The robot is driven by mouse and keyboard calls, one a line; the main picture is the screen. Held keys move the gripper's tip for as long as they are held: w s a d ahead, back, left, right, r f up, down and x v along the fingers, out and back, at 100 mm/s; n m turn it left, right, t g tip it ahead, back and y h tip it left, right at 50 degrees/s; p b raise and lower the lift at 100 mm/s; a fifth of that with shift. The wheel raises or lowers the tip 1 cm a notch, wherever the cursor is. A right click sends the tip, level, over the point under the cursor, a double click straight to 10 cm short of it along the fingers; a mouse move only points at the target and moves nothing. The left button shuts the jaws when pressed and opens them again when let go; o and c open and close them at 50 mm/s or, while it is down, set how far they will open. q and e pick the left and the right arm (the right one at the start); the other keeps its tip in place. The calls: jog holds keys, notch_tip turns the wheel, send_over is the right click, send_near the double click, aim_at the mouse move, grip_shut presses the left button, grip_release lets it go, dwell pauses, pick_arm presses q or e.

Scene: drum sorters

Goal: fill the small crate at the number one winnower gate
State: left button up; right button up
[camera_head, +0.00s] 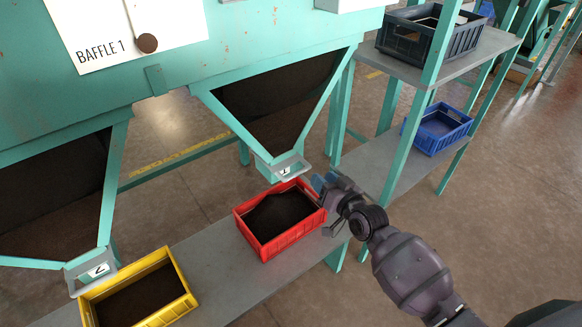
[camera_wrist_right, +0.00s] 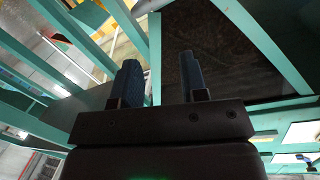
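A red crate (camera_head: 268,243) stands on the grey shelf below the gate marked 1 (camera_head: 284,169). Dark brown material (camera_head: 278,214) lies in it, close to the rim. The gate hangs at the bottom of a teal funnel, just above the crate's far side. My right gripper (camera_head: 328,183) is beside the crate's right far corner, near the gate. Its two blue fingers stand apart with nothing between them in the right wrist view (camera_wrist_right: 160,85). Whether it touches the gate or crate is unclear. My left gripper is not in view.
A yellow crate (camera_head: 172,309) with dark contents stands under the gate marked 2 (camera_head: 97,270). A blue crate (camera_head: 436,140) sits on the lower right shelf, a black crate (camera_head: 407,45) above it. Teal posts (camera_head: 400,150) stand near my right arm. The BAFFLE 1 sign (camera_head: 110,50) is above.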

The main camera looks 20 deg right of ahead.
aim_at(296, 174)
jog(key=w+a+f+m, duration=0.1)
jog(key=w+m, duration=0.1)
jog(key=m, duration=0.2)
jog(key=w+a+f+m+g+y+b, duration=0.1)
jog(key=w+a+f+m, duration=0.1)
jog(key=w+m, duration=0.1)
jog(key=w+a+f+m+b, duration=0.1)
jog(key=w+a+m, duration=0.1)
jog(key=m, duration=0.4)
jog(key=shift+w+f+g, duration=0.15)
jog(key=shift+w+g, duration=0.25)
jog(key=shift+w, duration=0.3)
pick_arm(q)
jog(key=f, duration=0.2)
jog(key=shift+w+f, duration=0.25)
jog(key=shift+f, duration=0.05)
pick_arm(e)
jog(key=shift+x, duration=0.8)
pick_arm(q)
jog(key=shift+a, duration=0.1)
pick_arm(e)
jog(key=shift+c, duration=0.5)
grip_shut()
